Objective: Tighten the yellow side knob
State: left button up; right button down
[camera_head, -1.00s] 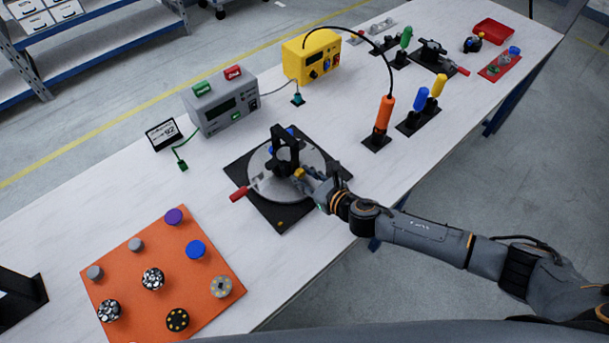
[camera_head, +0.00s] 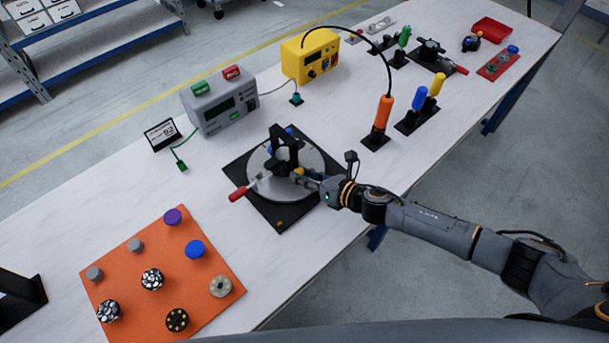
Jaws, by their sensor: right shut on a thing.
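The fixture stands on a black base plate (camera_head: 278,215) in the middle of the table, with a round grey disc (camera_head: 262,157) and a black upright bracket (camera_head: 283,143). A lever with a red handle (camera_head: 238,195) sticks out to its left. The yellow side knob (camera_head: 298,171) is on the right side of the bracket, small and partly covered by my fingers. My right gripper (camera_head: 308,178) reaches in from the right and is shut on the yellow knob. My left gripper is not in view.
An orange board (camera_head: 205,290) with several knobs lies front left. A grey box (camera_head: 222,103), a yellow box (camera_head: 313,58) and a small display (camera_head: 162,134) stand behind. An orange-handled tool (camera_head: 383,114) and upright blue and yellow handles stand to the right.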

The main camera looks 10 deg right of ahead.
dwell(0.3)
jog(key=c, duration=1)
grip_release()
jog(key=shift+v, duration=6.05)
